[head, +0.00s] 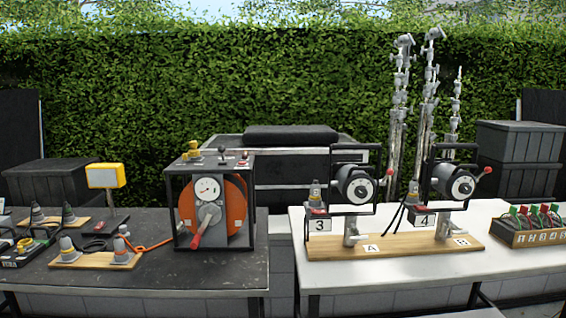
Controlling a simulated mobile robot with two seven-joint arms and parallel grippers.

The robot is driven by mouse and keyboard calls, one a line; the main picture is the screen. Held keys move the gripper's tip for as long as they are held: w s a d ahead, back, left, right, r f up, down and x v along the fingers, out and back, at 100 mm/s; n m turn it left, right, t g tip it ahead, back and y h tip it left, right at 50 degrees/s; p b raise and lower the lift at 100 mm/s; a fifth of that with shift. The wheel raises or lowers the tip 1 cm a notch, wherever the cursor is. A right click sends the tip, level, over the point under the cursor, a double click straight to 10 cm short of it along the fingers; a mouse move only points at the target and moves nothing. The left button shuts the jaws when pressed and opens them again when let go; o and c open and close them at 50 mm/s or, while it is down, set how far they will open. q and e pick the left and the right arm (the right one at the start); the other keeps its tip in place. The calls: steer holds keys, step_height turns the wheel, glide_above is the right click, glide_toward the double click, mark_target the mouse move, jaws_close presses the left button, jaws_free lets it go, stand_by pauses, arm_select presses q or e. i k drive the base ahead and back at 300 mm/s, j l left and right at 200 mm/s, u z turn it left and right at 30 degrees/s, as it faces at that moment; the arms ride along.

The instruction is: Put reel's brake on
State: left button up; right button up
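The reel (238,205) is an orange drum in an upright black box frame on the dark table, left of the middle. A white round dial (207,190) sits on its front. A grey crank with a red grip (196,240) points down and a little left. On the frame's top are a yellow fitting (190,149), a short lever with a dark knob (223,151) and a small red-marked part (244,157). I cannot tell which part is the brake or how it is set. Neither gripper shows in the head view.
The dark table's front right is clear.

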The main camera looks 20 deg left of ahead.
mark_target(221, 149)
steer(key=u, duration=1.2)
